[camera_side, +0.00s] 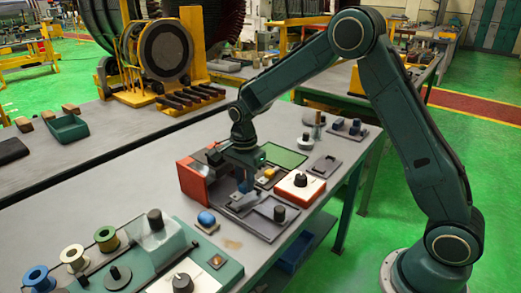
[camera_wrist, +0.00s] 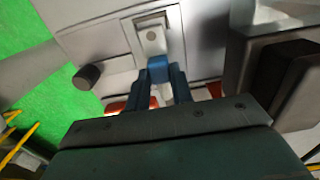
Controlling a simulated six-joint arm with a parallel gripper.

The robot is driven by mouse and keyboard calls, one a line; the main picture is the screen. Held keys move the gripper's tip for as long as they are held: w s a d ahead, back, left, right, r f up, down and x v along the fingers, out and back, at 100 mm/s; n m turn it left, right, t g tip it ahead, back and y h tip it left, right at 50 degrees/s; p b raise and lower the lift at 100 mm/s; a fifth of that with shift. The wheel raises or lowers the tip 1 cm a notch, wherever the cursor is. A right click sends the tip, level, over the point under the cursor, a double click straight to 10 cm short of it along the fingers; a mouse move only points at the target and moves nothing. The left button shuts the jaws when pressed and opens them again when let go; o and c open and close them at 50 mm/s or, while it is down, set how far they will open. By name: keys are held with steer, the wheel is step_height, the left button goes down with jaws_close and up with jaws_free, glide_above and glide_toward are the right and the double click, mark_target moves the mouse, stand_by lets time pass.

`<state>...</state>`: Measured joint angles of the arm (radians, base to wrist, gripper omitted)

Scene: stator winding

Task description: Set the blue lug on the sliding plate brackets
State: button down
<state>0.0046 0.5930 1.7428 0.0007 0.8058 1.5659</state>
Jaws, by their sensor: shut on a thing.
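My gripper (camera_wrist: 160,85) is shut on the blue lug (camera_wrist: 159,68), which shows between the two dark blue fingertips in the wrist view. In the side view my gripper (camera_side: 244,186) points down over the grey plate (camera_side: 262,226) beside the red block. The lug is hard to separate from the fingers there.
A red block (camera_side: 192,180) stands left of my gripper. A white-topped red box (camera_side: 299,188) with a black knob stands at right. A blue cylinder (camera_side: 206,217) sits on a small pad in front. A dark knob (camera_wrist: 87,77) and a large dark block (camera_wrist: 275,75) flank the plate.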

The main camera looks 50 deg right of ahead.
steer(key=shift+f, duration=1.35)
stand_by(1.5)
steer(key=c, duration=0.9)
jaws_free()
steer(key=shift+r, duration=0.1)
steer(key=shift+r, duration=3.45)
